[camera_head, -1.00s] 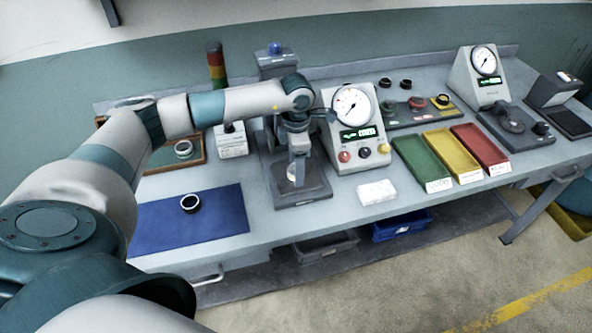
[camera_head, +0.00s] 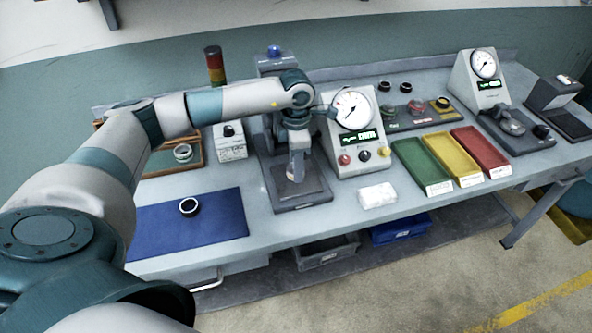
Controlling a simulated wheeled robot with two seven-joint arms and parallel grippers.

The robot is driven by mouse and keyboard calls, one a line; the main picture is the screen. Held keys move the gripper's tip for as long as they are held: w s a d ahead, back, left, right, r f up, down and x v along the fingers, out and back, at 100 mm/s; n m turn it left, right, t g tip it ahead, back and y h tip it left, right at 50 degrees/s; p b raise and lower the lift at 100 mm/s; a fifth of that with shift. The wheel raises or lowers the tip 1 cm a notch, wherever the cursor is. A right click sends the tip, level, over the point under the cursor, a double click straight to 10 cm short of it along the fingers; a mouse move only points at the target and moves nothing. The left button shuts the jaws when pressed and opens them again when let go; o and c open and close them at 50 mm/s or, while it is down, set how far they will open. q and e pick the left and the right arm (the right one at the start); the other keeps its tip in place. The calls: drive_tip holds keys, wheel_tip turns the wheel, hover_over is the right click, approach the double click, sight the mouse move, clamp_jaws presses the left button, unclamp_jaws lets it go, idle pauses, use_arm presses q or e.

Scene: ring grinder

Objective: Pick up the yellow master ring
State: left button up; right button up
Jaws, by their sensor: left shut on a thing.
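The yellow master ring (camera_head: 442,102) sits at the right end of a dark rack (camera_head: 425,114), beside a red one (camera_head: 416,106) and a green one (camera_head: 391,111). My left gripper (camera_head: 295,176) points down over the dark base of the grinder station (camera_head: 312,195), well to the left of the rack. It is shut on a small pale thing, mostly hidden by the fingers; I cannot tell what it is. My right gripper is not in view.
A gauge box (camera_head: 356,160) stands between my left gripper and the rack. Green (camera_head: 421,160), yellow (camera_head: 452,158) and red (camera_head: 480,149) trays lie in front of the rack. A dark ring (camera_head: 189,207) lies on the blue mat (camera_head: 222,222). A white block (camera_head: 377,195) lies near the front edge.

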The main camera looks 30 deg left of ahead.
use_arm(q)
wheel_tip(320, 180, up, 2)
drive_tip(key=shift+r+b, duration=0.2)
drive_tip(key=shift+b, duration=0.6)
drive_tip(key=d+r+b, duration=0.4)
drive_tip(key=d+r, duration=0.3)
drive_tip(key=d, duration=0.4)
drive_tip(key=shift+s+d, duration=0.3)
drive_tip(key=shift+d, duration=0.05)
drive_tip(key=s+d+f+m, duration=0.2)
drive_tip(key=s+m, duration=0.4)
drive_tip(key=m, duration=0.7)
drive_tip(key=s+d+f+m, duration=0.2)
drive_tip(key=s+m, duration=0.4)
drive_tip(key=m, duration=0.7)
drive_tip(key=shift+s+f+m, duration=0.4)
drive_tip(key=shift+f, duration=0.35)
